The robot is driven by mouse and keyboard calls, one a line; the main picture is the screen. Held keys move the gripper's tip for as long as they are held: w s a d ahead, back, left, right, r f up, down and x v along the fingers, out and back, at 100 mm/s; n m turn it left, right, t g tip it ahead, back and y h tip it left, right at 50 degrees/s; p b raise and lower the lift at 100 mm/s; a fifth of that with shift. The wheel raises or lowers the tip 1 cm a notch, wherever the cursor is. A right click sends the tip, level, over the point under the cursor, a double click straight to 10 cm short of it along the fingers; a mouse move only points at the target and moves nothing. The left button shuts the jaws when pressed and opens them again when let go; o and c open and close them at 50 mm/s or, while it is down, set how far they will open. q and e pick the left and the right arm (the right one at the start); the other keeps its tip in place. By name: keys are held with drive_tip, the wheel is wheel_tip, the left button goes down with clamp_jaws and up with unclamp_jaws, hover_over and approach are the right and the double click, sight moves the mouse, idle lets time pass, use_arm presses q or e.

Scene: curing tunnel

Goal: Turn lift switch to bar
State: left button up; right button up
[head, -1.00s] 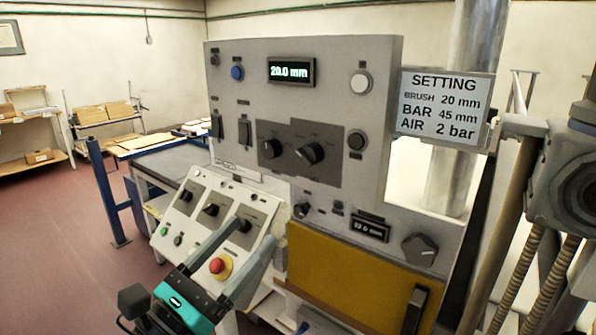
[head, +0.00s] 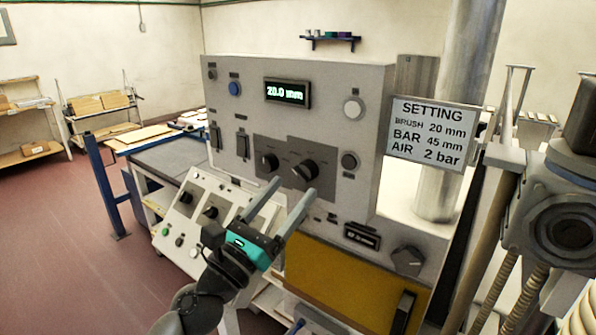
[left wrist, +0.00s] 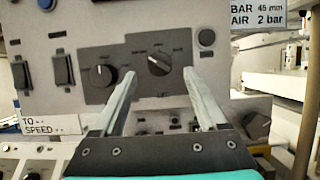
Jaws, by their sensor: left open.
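The control panel (head: 225,95) carries two black rotary knobs on a dark grey plate. The right knob (head: 304,172) has several small position labels around it, and it also shows in the left wrist view (left wrist: 159,64). The left knob (head: 269,161) sits beside it. The labels are too blurred to tell surely which is the lift switch. My left gripper (head: 294,186) is open and empty, its fingertips just below the right knob in the head view. In the left wrist view the right knob lies between the fingertips (left wrist: 160,74); contact cannot be told. My right gripper is not in view.
The display (head: 287,93) reads 20.0 mm. A sign (head: 430,132) lists brush 20 mm, bar 45 mm, air 2 bar. A sloped console (head: 187,212) with knobs and buttons stands below left. A yellow panel (head: 325,285) with a handle is below. Pipes and machinery stand right.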

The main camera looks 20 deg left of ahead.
sight(302, 178)
use_arm(q)
drive_tip(key=shift+p+x, duration=0.45)
drive_tip(key=shift+x, duration=1.3)
drive_tip(key=shift+s, duration=0.1)
clamp_jaws()
